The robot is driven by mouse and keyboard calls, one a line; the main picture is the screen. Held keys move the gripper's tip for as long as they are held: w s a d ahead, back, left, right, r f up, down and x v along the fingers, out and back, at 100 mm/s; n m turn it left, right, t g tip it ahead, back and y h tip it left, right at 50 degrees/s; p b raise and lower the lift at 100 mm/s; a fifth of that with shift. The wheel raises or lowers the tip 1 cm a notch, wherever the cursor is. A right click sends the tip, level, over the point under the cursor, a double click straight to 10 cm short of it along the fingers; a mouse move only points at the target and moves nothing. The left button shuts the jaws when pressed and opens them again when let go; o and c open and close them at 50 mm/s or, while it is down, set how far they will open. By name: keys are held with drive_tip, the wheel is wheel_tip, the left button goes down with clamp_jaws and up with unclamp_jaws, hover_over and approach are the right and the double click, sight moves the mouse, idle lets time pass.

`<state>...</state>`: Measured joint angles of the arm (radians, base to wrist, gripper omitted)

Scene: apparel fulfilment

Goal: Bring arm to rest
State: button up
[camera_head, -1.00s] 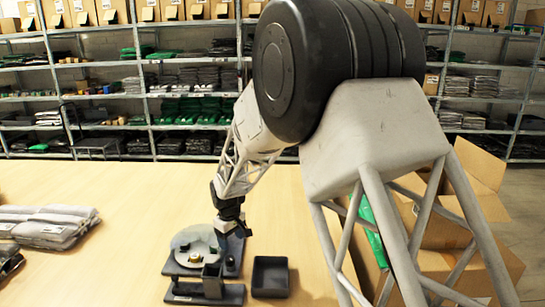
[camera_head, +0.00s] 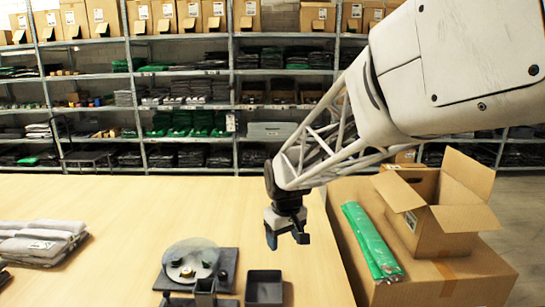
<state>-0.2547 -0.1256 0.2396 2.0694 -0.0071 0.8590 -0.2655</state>
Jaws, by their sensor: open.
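My gripper (camera_head: 287,237) hangs pointing down over the right part of the wooden table (camera_head: 120,215). Its two dark fingers are apart and nothing shows between them. It is up and to the right of a dark device with a round translucent disc (camera_head: 190,260), and above a small black tray (camera_head: 264,287). My arm reaches in from the upper right and covers part of the shelves.
Folded grey garments (camera_head: 42,242) lie at the table's left. At right, an open carton (camera_head: 440,210) and a green wrapped package (camera_head: 371,242) rest on a larger cardboard box (camera_head: 440,280). Stocked shelves (camera_head: 190,100) line the back. The table's middle is clear.

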drive_tip(key=s+d+r+m, duration=0.1)
drive_tip(key=s+d+m, duration=0.1)
drive_tip(key=s+d, duration=0.3)
drive_tip(key=s+d+r+m+t, duration=0.1)
drive_tip(key=s+d, duration=0.4)
drive_tip(key=s, duration=0.9)
drive_tip(key=s+d+r+m, duration=0.2)
drive_tip(key=s+d, duration=0.3)
drive_tip(key=s, duration=0.4)
drive_tip(key=shift+s+d+r+m, duration=0.25)
drive_tip(key=shift+s+m, duration=0.1)
drive_tip(key=shift+m, duration=0.25)
